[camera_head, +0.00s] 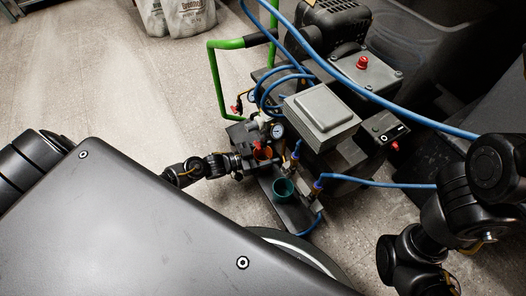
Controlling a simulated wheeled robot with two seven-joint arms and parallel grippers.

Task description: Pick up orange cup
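The orange cup (263,153) stands on the machine near the middle of the camera_head view, and only part of it shows. My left gripper (254,165) reaches in from the left and is right at the cup. Its dark fingers blend into the dark metal there, so I cannot tell whether they are closed on the cup. My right arm shows at the right edge, bent downward. Its gripper is not in view.
A teal cup (284,188) stands on a dark plate (296,216) just in front of the orange cup. A pressure gauge (277,131), blue hoses (378,184) and a grey box (322,112) crowd the space behind. A green handle (215,85) rises behind left. Open floor (110,85) lies left.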

